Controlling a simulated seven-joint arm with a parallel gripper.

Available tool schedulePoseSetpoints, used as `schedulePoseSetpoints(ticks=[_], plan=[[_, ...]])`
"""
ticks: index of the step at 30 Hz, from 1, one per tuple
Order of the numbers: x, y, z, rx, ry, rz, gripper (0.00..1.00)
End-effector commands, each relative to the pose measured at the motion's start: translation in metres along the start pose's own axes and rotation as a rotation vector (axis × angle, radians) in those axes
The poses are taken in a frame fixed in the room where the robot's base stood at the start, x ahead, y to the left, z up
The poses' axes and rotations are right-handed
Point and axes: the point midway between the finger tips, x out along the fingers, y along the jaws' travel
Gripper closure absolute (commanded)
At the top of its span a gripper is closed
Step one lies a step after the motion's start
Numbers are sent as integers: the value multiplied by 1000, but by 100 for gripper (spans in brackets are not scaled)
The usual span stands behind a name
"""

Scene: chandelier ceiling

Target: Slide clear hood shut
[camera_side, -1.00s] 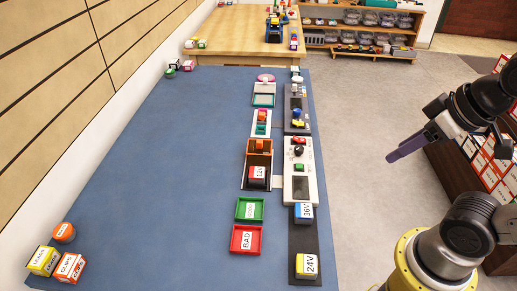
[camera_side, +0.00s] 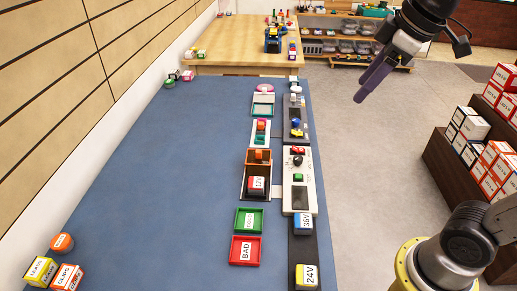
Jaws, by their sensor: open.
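A brown open-topped fixture (camera_side: 246,191) sits on the blue table with a red-and-black block marked 12V (camera_side: 257,184) in it. An orange piece (camera_side: 259,156) stands at the fixture's far end; whether it belongs to the clear hood I cannot tell. The clear hood itself cannot be made out at this size. My gripper (camera_side: 364,90) has purple fingers, is open and empty, and hangs in the air right of the table's far part, well apart from the fixture.
A white tester panel (camera_side: 301,200) with knobs stands right of the fixture. Blue 36V (camera_side: 303,223) and yellow 24V (camera_side: 307,277) blocks are nearer. Green (camera_side: 249,220) and red BAD (camera_side: 245,250) trays lie in front of the fixture.

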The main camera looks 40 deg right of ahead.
Motion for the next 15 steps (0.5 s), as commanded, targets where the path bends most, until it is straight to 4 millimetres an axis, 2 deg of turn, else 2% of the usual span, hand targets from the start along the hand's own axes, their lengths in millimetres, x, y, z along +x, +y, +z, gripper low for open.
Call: schedulePoseSetpoints(ticks=[1, 3, 8, 11, 15], plan=[[6, 9, -20, -35, -21, -12, 45], [13, 20, -44, -81, -43, -26, 45], [43, 41, -92, -174, -95, -62, 45], [70, 52, -119, -222, -129, -88, 45], [117, 64, -150, -275, -180, -128, 45]])
